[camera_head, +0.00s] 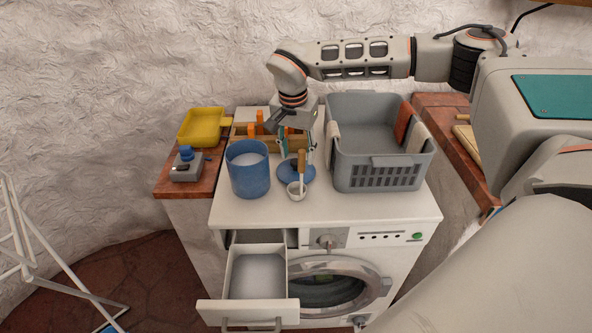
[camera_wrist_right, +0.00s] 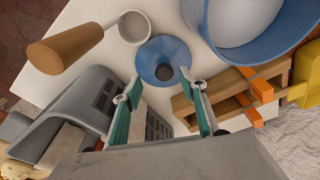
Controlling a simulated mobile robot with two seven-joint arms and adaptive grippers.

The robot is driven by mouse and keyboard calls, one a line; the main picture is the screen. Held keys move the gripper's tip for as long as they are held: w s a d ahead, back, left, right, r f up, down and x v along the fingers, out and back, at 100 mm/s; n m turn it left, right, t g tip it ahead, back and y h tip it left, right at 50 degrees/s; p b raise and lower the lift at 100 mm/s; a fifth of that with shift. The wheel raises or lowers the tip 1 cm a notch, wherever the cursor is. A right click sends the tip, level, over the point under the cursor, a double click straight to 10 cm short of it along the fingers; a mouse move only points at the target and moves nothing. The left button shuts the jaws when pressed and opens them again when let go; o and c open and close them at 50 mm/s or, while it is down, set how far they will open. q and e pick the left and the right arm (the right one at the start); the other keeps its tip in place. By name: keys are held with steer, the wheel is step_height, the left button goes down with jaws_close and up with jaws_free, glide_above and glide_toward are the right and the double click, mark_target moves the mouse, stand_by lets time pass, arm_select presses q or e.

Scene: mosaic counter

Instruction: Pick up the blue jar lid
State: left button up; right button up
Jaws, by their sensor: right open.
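The blue jar lid (camera_head: 287,180), a shallow round disc with a dark knob, lies on the white top of the washing machine, just right of the blue jar (camera_head: 248,178). In the right wrist view the lid (camera_wrist_right: 152,52) lies ahead of the fingertips, roughly centred between them, and is fully visible there. My right gripper (camera_head: 297,152) is open and empty, pointing down above the lid; its fingers (camera_wrist_right: 162,92) stand apart on either side in the wrist view. In the head view the gripper and ladle handle partly cover the lid. My left gripper is not in view.
A white ladle with a wooden handle (camera_head: 302,163) stands close beside the lid. A grey basket (camera_head: 385,178) is to the right, a wooden rack with orange parts (camera_head: 243,131) behind. A yellow tray (camera_head: 203,127) is at left. An open drawer (camera_head: 256,275) juts out in front.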

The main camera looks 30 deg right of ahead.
mark_target(296, 161)
steer(key=f, duration=0.1)
steer(key=w+f, duration=0.1)
steer(key=f, duration=0.1)
steer(key=shift+d+f, duration=0.1)
steer(key=shift+f, duration=0.2)
steer(key=shift+w+d+f, duration=0.1)
steer(key=shift+f, duration=0.45)
steer(key=shift+c, duration=0.7)
jaws_close()
